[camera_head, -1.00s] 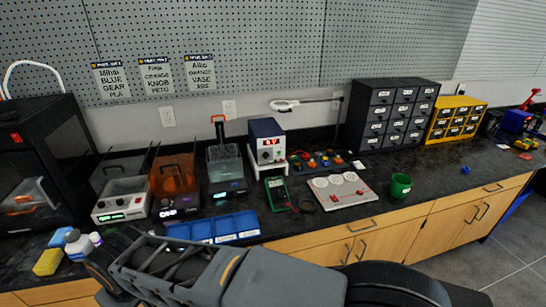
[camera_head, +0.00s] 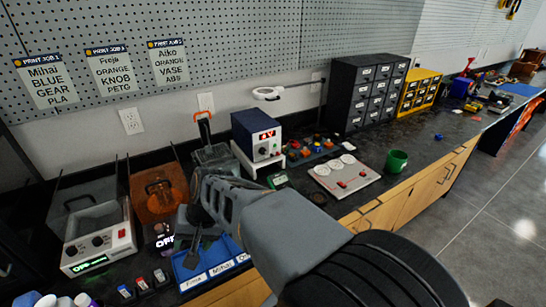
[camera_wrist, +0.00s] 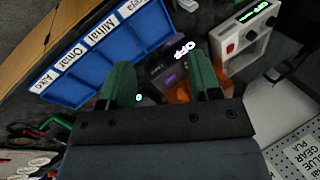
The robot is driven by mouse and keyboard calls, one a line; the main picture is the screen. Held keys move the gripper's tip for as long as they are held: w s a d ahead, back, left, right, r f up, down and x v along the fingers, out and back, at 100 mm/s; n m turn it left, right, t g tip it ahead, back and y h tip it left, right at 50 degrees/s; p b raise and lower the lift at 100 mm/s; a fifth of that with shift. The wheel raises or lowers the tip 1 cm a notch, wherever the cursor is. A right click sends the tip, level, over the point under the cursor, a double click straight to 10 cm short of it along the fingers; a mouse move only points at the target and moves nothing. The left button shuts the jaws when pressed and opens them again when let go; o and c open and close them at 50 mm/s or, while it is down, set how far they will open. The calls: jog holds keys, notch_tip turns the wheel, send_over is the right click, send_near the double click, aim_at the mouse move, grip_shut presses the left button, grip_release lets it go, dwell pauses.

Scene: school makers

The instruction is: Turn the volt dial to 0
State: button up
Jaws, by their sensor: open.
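The power supply (camera_head: 241,128), a blue-topped box with a white front and a red lit display that seems to read 4V, stands at the back of the bench in the head view. My gripper (camera_head: 192,252) is open and empty, left of and in front of the supply, above the blue tray. In the wrist view its green fingers (camera_wrist: 158,78) are spread, with the blue tray and lit devices beyond. The supply is not seen there.
The blue labelled tray (camera_head: 228,250) lies under my gripper.

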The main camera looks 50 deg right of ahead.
jog(key=w+d+f+m+t+y+b, duration=0.3)
jog(key=w+d+m, duration=0.3)
jog(key=w+m, duration=0.15)
jog(key=m+t+h+b, duration=0.4)
jog(key=m+t+h, duration=0.65)
jog(key=m, duration=1.25)
send_near(263, 152)
jog(key=shift+t, duration=0.45)
jog(key=v, duration=0.2)
jog(key=f+v, duration=0.1)
jog(key=v, duration=0.2)
jog(key=shift+w+a, duration=0.1)
jog(key=shift+a, duration=0.1)
jog(key=shift+w+d+m, duration=0.2)
jog(key=shift+d+m, duration=0.15)
jog(key=shift+h, duration=0.25)
jog(key=x, duration=1.2)
jog(key=shift+w, duration=0.4)
jog(key=c, duration=0.9)
jog(key=shift+c, duration=0.2)
